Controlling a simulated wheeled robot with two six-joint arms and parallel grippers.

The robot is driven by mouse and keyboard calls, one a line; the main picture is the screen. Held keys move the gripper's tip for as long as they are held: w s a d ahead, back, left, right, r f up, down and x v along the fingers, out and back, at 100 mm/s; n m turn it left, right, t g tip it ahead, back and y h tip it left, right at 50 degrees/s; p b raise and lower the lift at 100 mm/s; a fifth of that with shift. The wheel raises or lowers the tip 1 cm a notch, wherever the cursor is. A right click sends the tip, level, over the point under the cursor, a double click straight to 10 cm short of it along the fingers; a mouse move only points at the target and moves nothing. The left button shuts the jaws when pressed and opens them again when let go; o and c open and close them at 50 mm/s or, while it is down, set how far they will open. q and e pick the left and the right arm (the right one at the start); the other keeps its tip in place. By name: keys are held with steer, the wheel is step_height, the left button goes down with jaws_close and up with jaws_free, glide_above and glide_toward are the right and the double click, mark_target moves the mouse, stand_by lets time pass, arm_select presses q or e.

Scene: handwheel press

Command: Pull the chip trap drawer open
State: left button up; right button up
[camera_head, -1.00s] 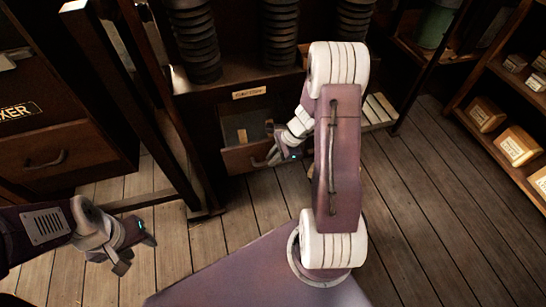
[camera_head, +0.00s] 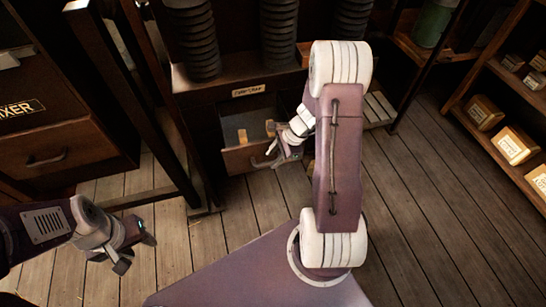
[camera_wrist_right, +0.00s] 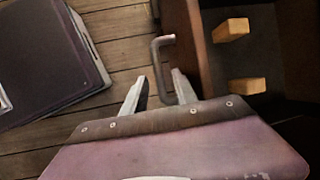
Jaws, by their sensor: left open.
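The chip trap drawer (camera_head: 236,161) stands pulled out of the cabinet under its paper label (camera_head: 248,90). Its inside shows, with small wooden blocks in it, one of them (camera_head: 242,136) near the front. In the right wrist view the drawer's bent metal handle (camera_wrist_right: 158,65) lies between the spread fingers of my right gripper (camera_wrist_right: 157,92). The right finger is near the handle's bar; I cannot tell whether they touch. In the head view my right gripper (camera_head: 264,156) is open at the drawer front. My left gripper (camera_head: 135,252) is open and empty, low at the left.
A dark cabinet with another drawer (camera_head: 60,145) and dark posts stand at the left. Shelves with small boxes (camera_head: 516,146) are at the right. Stacks of dark discs (camera_head: 280,35) stand above the drawer. The plank floor (camera_head: 430,200) is clear at the right.

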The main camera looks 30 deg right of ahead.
steer(key=p+v, duration=0.4)
steer(key=v, duration=0.4)
